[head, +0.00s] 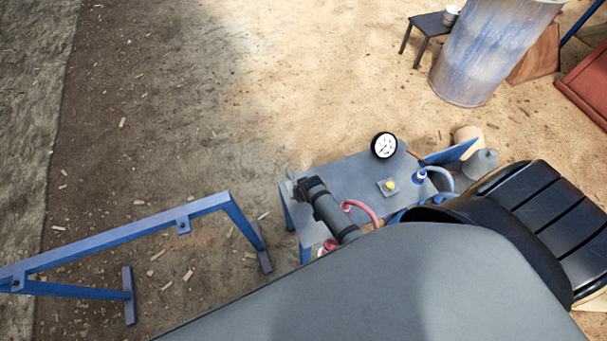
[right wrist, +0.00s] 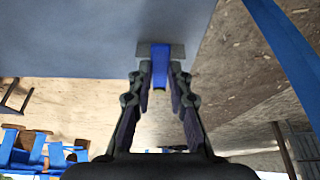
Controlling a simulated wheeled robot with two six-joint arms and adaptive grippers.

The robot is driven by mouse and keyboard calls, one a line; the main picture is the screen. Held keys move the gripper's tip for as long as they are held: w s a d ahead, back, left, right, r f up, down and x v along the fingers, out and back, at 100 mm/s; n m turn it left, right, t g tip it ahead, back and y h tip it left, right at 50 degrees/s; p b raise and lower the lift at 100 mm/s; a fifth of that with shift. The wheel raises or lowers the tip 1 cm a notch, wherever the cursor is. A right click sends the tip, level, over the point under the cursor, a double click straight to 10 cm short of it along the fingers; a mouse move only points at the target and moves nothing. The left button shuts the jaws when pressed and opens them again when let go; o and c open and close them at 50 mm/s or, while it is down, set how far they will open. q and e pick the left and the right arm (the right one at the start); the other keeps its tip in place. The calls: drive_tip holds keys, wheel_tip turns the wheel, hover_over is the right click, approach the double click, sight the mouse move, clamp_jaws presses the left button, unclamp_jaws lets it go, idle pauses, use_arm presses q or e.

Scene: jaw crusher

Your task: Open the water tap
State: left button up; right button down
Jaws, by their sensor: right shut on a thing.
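In the right wrist view my right gripper (right wrist: 160,72) is shut on a blue handle (right wrist: 160,62). The blue handle stands upright between the two fingers, in front of a small grey plate (right wrist: 178,50). I take this blue handle to be the tap's handle, but the tap's body is hidden or too small to make out. In the head view a dark jointed cylinder lies over the left part of a grey table, and I cannot make out gripper fingers or the handle there. My left gripper is not in view.
The grey table (head: 345,170) carries a round gauge (head: 384,145), a yellow button (head: 390,185) and red and blue hoses. A blue frame (head: 120,238) stands at the left. A blue-white barrel (head: 490,50) stands at the back right. Sandy ground between is mostly clear.

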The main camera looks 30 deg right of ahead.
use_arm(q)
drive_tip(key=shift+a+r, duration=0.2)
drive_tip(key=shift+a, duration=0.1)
use_arm(e)
drive_tip(key=shift+w+a+m, duration=0.1)
drive_tip(key=shift+a+m, duration=0.05)
drive_tip(key=shift+m, duration=0.25)
drive_tip(key=c, duration=1.3)
unclamp_jaws()
drive_tip(key=shift+o, duration=0.4)
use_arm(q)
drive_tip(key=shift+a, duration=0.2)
use_arm(e)
drive_tip(key=shift+r, duration=0.1)
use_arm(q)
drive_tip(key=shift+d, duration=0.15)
use_arm(e)
drive_tip(key=v, duration=0.7)
drive_tip(key=shift+r, duration=0.15)
drive_tip(key=shift+a, duration=0.1)
